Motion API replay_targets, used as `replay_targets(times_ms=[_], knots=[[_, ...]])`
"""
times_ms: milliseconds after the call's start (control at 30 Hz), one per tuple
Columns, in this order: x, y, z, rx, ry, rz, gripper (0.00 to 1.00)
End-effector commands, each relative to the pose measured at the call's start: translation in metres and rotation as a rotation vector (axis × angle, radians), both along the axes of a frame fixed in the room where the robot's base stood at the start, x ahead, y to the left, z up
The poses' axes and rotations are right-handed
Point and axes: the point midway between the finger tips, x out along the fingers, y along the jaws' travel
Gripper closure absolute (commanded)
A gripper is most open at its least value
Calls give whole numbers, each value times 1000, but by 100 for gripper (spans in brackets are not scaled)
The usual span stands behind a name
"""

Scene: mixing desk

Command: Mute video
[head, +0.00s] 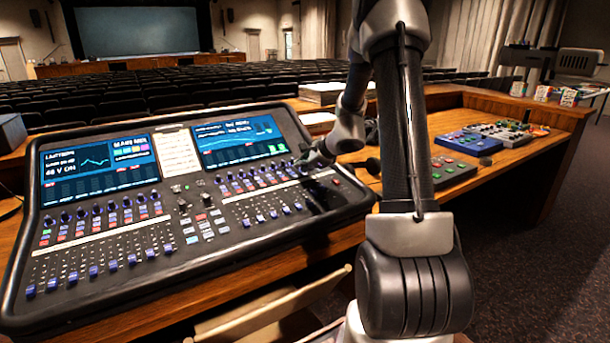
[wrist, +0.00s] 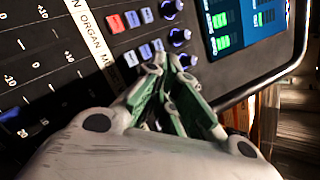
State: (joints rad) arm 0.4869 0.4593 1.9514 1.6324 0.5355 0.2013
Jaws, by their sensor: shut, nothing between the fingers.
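The mixing desk (head: 180,210) is a black console with two lit screens and rows of faders, knobs and buttons. A red button (wrist: 116,23) sits in a neighbouring row. A white label strip (wrist: 92,32) reads "ORGAN" and part of another word; I see no readable "video" label.
A red-and-green button box (head: 450,172), a blue box (head: 468,143) and a grey box (head: 500,133) stand on the wooden desk (head: 545,160) at right. Papers (head: 330,92) lie behind the console. Rows of seats fill the hall beyond.

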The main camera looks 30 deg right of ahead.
Motion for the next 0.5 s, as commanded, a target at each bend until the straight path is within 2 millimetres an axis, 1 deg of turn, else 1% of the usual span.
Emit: replay_targets(times_ms=[500], knots=[[1,0,-5,1,0,-1,100]])
